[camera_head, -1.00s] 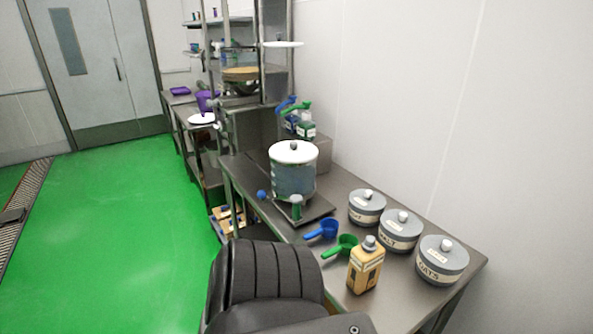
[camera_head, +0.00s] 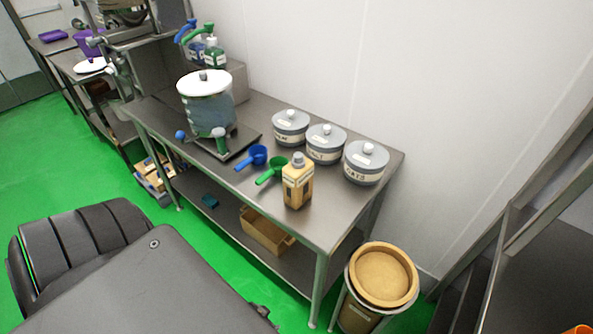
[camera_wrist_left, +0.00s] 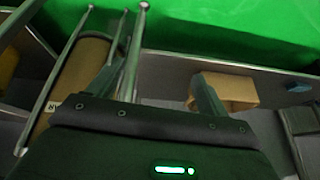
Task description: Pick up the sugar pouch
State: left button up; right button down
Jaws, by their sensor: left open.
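I cannot make out anything clearly readable as a sugar pouch. A yellow container with a grey cap (camera_head: 298,186) stands upright at the table's front edge in the head view; its label is too small to read. My left gripper (camera_wrist_left: 155,88) is open and empty in the left wrist view, its two dark fingers spread apart. It is near the lower shelf and the round bin, touching neither that I can see. In the head view, my large dark arm parts fill the lower left. My right gripper is not in view.
The steel table (camera_head: 240,192) holds several lidded grey jars (camera_head: 366,165), a blue scoop (camera_head: 257,157), a green scoop (camera_head: 270,171) and a white-lidded vessel (camera_head: 206,105). Below is an open cardboard box (camera_head: 262,236). A round brown bin (camera_head: 382,276) stands at the right end.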

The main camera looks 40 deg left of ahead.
pick_arm(q)
jog(key=w+a+r+t, duration=0.1)
jog(key=w+r, duration=0.3)
jog(key=r, duration=0.7)
jog(key=w+a+r+t+b, duration=0.1)
jog(key=w+r+t, duration=0.2)
jog(key=r, duration=0.9)
jog(key=w+a+r+n+t, duration=0.1)
jog(key=w+r, duration=0.4)
jog(key=r, duration=0.6)
jog(key=shift+w+a+r+t+y, duration=0.15)
jog(key=shift+a+r+t+y, duration=0.25)
jog(key=shift+t, duration=0.5)
jog(key=t+h, duration=0.1)
jog(key=t, duration=0.5)
send_near(289, 175)
jog(key=w+f, duration=0.1)
jog(key=w, duration=0.4)
jog(key=w+r, duration=0.1)
jog(key=w, duration=0.2)
jog(key=shift+p, duration=0.4)
jog(key=shift+w+f, duration=0.15)
jog(key=shift+w, duration=0.6)
jog(key=w+p, duration=0.2)
jog(key=w, duration=0.3)
jog(key=shift+a, duration=0.15)
jog(key=shift+s, duration=0.1)
grip_shut()
